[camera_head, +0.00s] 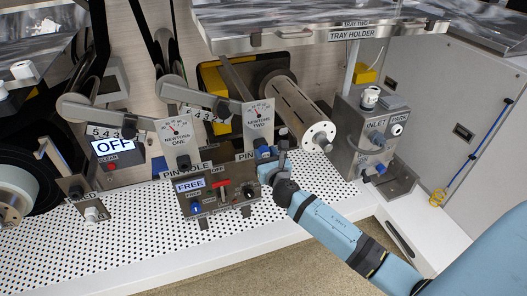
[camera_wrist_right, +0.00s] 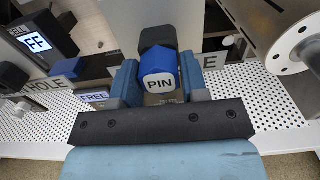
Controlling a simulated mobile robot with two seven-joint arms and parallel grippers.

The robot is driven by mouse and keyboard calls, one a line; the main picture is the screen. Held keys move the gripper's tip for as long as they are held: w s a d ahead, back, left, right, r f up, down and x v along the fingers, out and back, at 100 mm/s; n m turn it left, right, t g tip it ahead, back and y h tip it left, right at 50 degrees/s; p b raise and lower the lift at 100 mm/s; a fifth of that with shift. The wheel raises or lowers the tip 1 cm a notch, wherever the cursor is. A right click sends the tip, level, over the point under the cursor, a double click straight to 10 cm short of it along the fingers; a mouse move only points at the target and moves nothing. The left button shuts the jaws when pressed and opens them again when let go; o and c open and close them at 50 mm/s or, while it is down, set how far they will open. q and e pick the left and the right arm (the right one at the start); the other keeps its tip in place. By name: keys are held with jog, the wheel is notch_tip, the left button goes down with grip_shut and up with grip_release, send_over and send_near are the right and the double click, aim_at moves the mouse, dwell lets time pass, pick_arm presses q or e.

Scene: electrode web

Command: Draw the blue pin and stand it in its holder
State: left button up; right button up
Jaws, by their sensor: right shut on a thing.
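A blue pin with a white end marked PIN (camera_wrist_right: 159,80) sits between the two fingers of my right gripper (camera_wrist_right: 158,92), which is shut on it. A black block stands right behind the pin in the wrist view; I cannot tell whether the pin is still seated in it. In the head view the right gripper (camera_head: 268,168) is below the NEWTONS TWO gauge plate (camera_head: 258,118), and the pin (camera_head: 262,151) shows there as a small blue piece. A sign reading PIN HOLE (camera_head: 187,171) is to the left. My left gripper is out of view.
A control box (camera_head: 215,192) with a FREE display and a red lever stands close left of the gripper. The perforated white deck (camera_head: 110,245) is clear in front.

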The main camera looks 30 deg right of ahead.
jog(key=shift+s+a+p, duration=0.15)
jog(key=shift+s+p, duration=0.15)
jog(key=shift+s, duration=0.4)
dwell(0.4)
jog(key=shift+p+v, duration=0.4)
jog(key=shift+v, duration=1.4)
jog(key=shift+x, duration=2.6)
jog(key=o, duration=1.1)
jog(key=shift+p+v, duration=0.55)
jog(key=shift+v, duration=3.95)
